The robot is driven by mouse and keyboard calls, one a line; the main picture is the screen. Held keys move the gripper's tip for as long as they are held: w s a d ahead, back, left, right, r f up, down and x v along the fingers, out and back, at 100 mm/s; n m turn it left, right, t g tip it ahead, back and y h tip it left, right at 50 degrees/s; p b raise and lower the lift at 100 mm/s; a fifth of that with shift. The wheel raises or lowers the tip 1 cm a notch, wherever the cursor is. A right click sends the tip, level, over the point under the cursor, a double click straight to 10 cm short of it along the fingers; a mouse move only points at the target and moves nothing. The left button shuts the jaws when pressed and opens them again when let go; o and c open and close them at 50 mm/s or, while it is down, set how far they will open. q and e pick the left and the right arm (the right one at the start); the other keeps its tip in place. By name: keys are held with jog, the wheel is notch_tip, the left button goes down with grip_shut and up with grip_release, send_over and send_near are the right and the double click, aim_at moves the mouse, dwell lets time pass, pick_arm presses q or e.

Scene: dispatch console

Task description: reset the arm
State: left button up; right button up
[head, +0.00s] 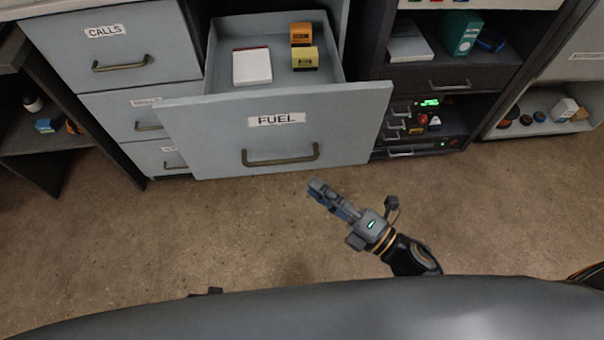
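My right gripper (334,199) shows in the head view over the floor, below the open drawer labelled FUEL (345,128). Its fingers point up and to the left and lie close together. I see nothing held between them, but I cannot tell for sure whether they are fully shut. It is apart from the drawer handle (280,158). My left gripper is not in view; only a small dark piece shows at the bottom edge.
The FUEL drawer stands out from the cabinet and holds a white box (252,67), an orange box (301,34) and a yellow box (305,60). The CALLS drawer (120,45) is closed. Open shelves (455,75) stand to the right. The floor (200,230) is clear.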

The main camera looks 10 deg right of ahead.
jog(key=shift+s+d+f, duration=0.1)
jog(key=shift+s+d, duration=0.4)
